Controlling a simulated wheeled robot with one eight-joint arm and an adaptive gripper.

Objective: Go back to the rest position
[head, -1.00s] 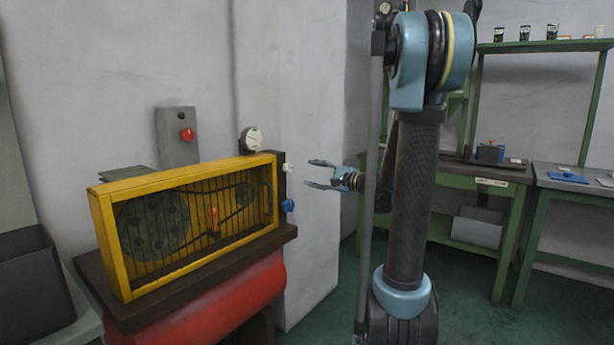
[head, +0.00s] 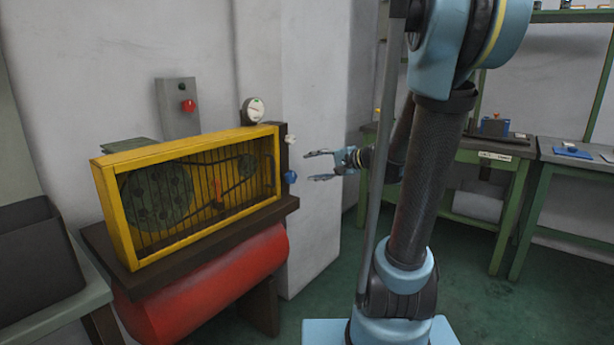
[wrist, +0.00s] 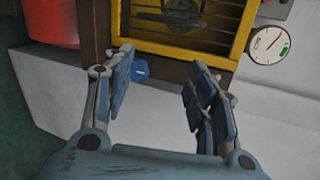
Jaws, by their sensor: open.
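My gripper (head: 318,165) is open and empty. In the head view it is held in mid-air to the right of the yellow-caged machine, pointing left, with a gap between it and the blue knob (head: 290,177) on the machine's right end. In the wrist view the two fingers (wrist: 165,95) are spread apart with nothing between them. The blue knob (wrist: 140,69) shows there beyond the left finger.
The yellow cage (head: 185,243) covers wheels and a belt above a red tank (head: 215,280). A dial gauge (head: 253,111) and a grey box with a red button (head: 188,105) stand behind. Green benches (head: 500,168) are at right. Green floor between is open.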

